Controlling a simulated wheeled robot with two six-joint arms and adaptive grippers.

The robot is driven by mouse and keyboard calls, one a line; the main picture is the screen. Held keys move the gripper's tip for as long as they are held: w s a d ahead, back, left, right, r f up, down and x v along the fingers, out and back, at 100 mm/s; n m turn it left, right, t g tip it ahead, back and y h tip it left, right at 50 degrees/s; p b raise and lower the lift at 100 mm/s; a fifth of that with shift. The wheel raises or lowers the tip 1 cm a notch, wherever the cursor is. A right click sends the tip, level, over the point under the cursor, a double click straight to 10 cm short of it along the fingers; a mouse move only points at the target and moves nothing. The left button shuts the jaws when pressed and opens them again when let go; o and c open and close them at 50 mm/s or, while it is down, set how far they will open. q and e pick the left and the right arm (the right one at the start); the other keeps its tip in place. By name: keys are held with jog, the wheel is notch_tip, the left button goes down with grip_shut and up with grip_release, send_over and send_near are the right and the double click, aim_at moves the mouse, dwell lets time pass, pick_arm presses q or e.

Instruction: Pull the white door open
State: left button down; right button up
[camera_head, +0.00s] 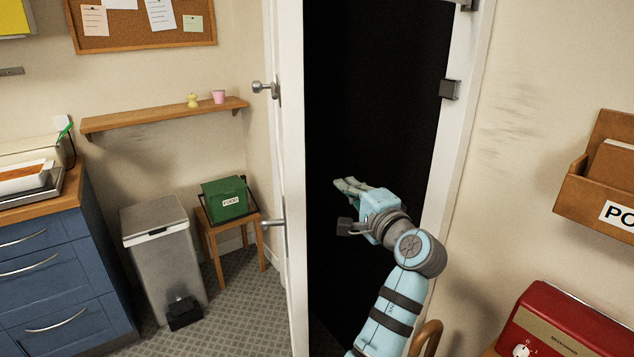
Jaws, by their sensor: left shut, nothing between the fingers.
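The white door (292,180) stands open in the middle of the head view, seen nearly edge-on. A dark opening (375,90) lies between the door and the white frame (462,130) at right. My left gripper (345,186) is in front of this opening, right of the door's edge. Its fingers are shut and empty, pointing left toward the door, with a visible gap between. My right gripper is not in view.
A grey bin (165,250) and a wooden stool (240,238) with a green box (225,198) stand left of the door. Blue drawers (50,270) are at far left. A red appliance (570,325) and a wall holder (600,175) are at right. Grey floor is bare beside the door.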

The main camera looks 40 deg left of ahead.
pick_arm(q)
jog(key=a, duration=0.8)
jog(key=shift+a+p, duration=0.2)
jog(key=shift+p, duration=0.15)
jog(key=shift+w+f, duration=0.1)
jog(key=shift+w, duration=0.05)
jog(key=shift+a, duration=0.1)
